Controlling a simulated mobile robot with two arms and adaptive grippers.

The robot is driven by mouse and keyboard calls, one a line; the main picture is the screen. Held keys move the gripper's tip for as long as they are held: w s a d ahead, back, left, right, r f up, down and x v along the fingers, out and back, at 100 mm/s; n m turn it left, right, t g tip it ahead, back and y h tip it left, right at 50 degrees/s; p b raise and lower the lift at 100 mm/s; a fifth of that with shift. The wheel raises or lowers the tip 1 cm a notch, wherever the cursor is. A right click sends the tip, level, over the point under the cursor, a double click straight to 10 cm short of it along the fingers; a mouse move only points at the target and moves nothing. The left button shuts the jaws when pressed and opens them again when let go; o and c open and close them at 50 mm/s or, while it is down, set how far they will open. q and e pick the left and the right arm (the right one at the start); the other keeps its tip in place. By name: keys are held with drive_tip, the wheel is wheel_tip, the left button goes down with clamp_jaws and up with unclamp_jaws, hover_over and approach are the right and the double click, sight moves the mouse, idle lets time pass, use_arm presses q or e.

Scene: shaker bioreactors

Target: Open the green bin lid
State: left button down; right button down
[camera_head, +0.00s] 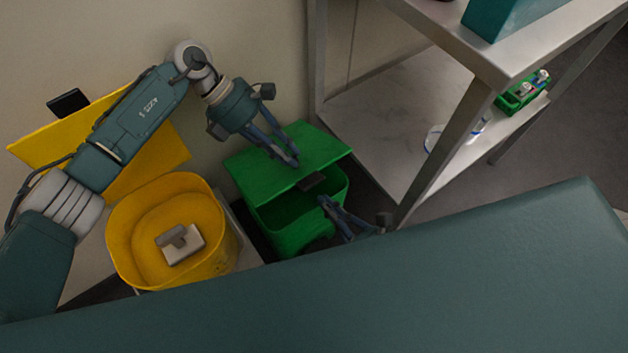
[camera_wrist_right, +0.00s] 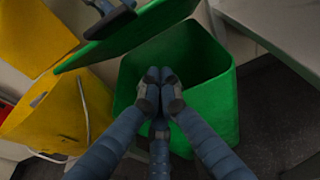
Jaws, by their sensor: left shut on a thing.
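The green bin (camera_head: 290,232) stands on the floor by the wall. Its green lid (camera_head: 300,150) is raised and tilted, with a gap showing the dark inside. A dark handle (camera_head: 313,183) sits at the lid's front edge. My left gripper (camera_head: 289,162) is shut on the lid, reaching it from above; its fingers also show in the right wrist view (camera_wrist_right: 110,14). My right gripper (camera_head: 323,203) is at the bin's front right, its fingertips over the opening below the lid. In the right wrist view (camera_wrist_right: 159,82) its two upper fingertips are close together; the third finger's closure is unclear.
A yellow bin (camera_head: 172,235) with its yellow lid (camera_head: 60,130) up stands left of the green bin; a pale object (camera_head: 180,243) lies inside. A metal-legged table (camera_head: 470,95) with a lower shelf (camera_head: 385,125) stands close on the right.

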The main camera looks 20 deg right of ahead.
sight(313, 177)
use_arm(q)
drive_tip(key=shift+d+r, duration=0.1)
drive_tip(key=shift+s, duration=0.1)
use_arm(e)
drive_tip(key=shift+w+a+r, duration=0.3)
drive_tip(key=shift+w+r, duration=0.15)
drive_tip(key=shift+w, duration=0.4)
drive_tip(key=shift+w+a+r, duration=0.35)
drive_tip(key=shift+w+r, duration=0.1)
drive_tip(key=shift+w, duration=0.35)
drive_tip(key=shift+w+a+r, duration=0.3)
drive_tip(key=shift+w+r, duration=0.15)
drive_tip(key=shift+w, duration=0.4)
drive_tip(key=shift+r, duration=0.1)
drive_tip(key=shift+w+a+r, duration=0.1)
drive_tip(key=shift+w+r, duration=0.25)
drive_tip(key=shift+r, duration=0.3)
drive_tip(key=shift+r, duration=0.1)
use_arm(q)
drive_tip(key=c, duration=1.7)
unclamp_jaws()
drive_tip(key=shift+o, duration=0.4)
